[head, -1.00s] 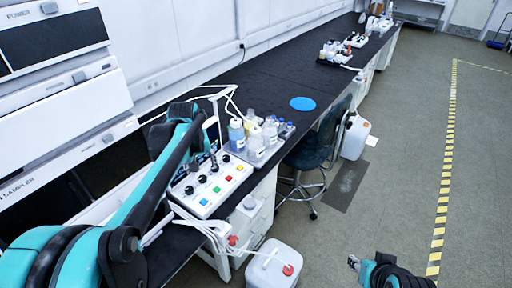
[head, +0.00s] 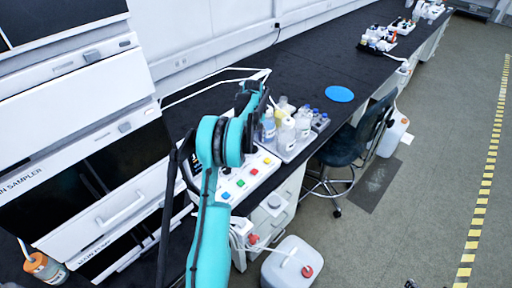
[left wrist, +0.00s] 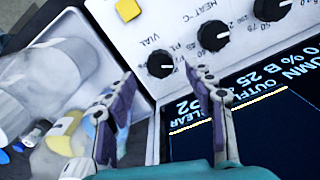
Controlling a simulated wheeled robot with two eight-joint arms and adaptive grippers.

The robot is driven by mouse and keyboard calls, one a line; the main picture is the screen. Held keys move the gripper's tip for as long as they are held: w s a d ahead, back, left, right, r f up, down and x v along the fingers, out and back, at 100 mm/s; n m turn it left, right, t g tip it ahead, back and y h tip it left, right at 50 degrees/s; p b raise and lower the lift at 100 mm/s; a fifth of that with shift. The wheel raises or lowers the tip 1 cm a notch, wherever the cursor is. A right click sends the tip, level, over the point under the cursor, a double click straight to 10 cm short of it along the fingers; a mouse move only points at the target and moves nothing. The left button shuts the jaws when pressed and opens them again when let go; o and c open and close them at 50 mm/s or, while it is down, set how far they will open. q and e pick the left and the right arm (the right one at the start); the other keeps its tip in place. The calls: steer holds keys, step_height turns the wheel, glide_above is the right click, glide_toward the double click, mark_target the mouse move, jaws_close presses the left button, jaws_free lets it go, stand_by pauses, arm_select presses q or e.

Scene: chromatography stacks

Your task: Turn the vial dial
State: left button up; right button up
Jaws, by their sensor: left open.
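In the left wrist view, the vial dial (left wrist: 160,63) is a round black knob with a white mark, on a white control panel (left wrist: 100,12) beside the word VIAL. My left gripper (left wrist: 157,70) is open, its two fingertips on either side of the dial in the picture. I see nothing between them but the dial and panel; whether they touch the knob I cannot tell. In the head view, my left arm covers most of the dials on the panel (head: 228,196). Only a dark sliver at the bottom edge may be my right gripper (head: 411,284).
Other black knobs, including the HEAT knob (left wrist: 213,36), and a yellow button (left wrist: 128,9) are close by. A dark display (left wrist: 255,125) lies below. Bottles in a tray (head: 290,152) stand right of the panel. White instruments (head: 75,60) stand at left.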

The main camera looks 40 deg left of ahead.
mark_target(253, 148)
arm_select(q)
steer(key=shift+f+b, duration=0.45)
steer(key=shift+f, duration=1.45)
steer(key=c, duration=1.2)
steer(key=shift+o, duration=0.2)
steer(key=shift+m, duration=0.3)
steer(key=m+p, duration=0.1)
steer(key=m, duration=0.2)
steer(key=shift+m, duration=2.1)
